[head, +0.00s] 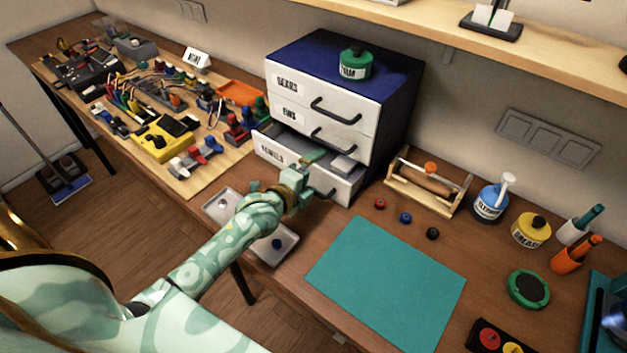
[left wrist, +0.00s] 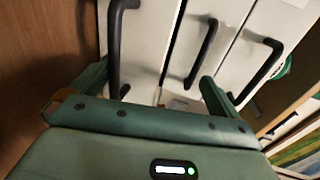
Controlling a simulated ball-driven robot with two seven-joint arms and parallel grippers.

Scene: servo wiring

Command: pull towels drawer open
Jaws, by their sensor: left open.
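The towels drawer (head: 268,152) is the lowest of three white drawers in a blue cabinet (head: 395,105). It stands partly open, and I can see into it from above. My left gripper (head: 312,175) is open at the front of this drawer, with one finger over its top edge. In the left wrist view the gripper (left wrist: 155,80) is open, and the dark handle (left wrist: 114,50) of the nearest drawer front lies between the fingers, close to the left one. I cannot tell whether they touch. The gripper hides part of the drawer front in the head view. My right gripper is not in view.
A grey tray (head: 284,250) lies below my left forearm. A teal mat (head: 385,285) lies right of it. A wooden spool holder (head: 428,183) stands right of the cabinet. A wiring board (head: 190,180) lies to the left.

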